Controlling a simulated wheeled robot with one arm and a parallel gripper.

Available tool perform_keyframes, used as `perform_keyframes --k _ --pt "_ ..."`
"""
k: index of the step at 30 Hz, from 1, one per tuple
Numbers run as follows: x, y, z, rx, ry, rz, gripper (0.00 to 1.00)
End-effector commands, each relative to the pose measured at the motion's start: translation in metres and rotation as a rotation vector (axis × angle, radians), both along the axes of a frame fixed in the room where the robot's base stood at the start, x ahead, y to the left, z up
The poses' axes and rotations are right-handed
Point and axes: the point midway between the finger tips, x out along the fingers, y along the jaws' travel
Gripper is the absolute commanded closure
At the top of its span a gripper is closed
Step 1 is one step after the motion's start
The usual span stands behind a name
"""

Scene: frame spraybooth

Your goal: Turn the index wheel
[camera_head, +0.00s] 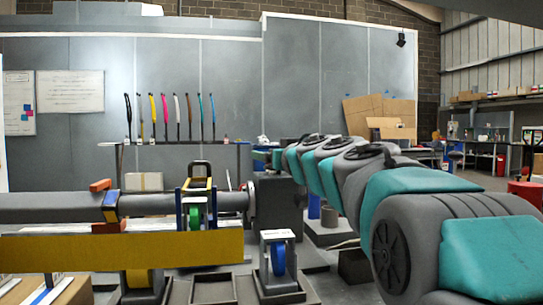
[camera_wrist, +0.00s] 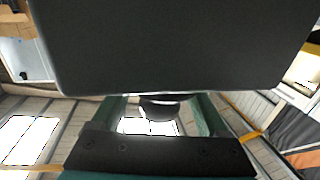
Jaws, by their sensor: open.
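Two upright wheels show in the head view: a green wheel (camera_head: 195,218) in a blue bracket, and a blue wheel (camera_head: 278,258) in a pale-topped stand at lower centre. I cannot tell which one is the index wheel. My arm reaches from the right toward the centre, and its far end is partly hidden there. In the wrist view, my gripper (camera_wrist: 160,112) shows as dark blocks above and below a gap, open. A dark rounded shape lies in that gap; I cannot tell what it is. No wheel is clear there.
A long grey pipe (camera_head: 50,207) runs across the left, behind a yellow beam (camera_head: 190,250). Dark trays (camera_head: 213,288) lie below. Coloured upright strips (camera_head: 165,118) stand on a rack behind. Cardboard boxes (camera_head: 385,110) are at the back, and a red drum (camera_head: 525,192) is far right.

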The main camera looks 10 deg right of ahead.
Motion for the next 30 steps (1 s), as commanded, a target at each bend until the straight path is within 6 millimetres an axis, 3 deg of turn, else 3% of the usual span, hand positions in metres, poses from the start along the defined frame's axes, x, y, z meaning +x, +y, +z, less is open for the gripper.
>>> perform_keyframes --k 7,27,30 --pt "0.0002 0.0 0.0004 0.0 -0.001 0.0 0.24" --pt "0.0001 0.0 0.0006 0.0 -0.001 0.0 1.0" --pt "0.0 0.0 0.0006 0.0 -0.001 0.0 1.0"
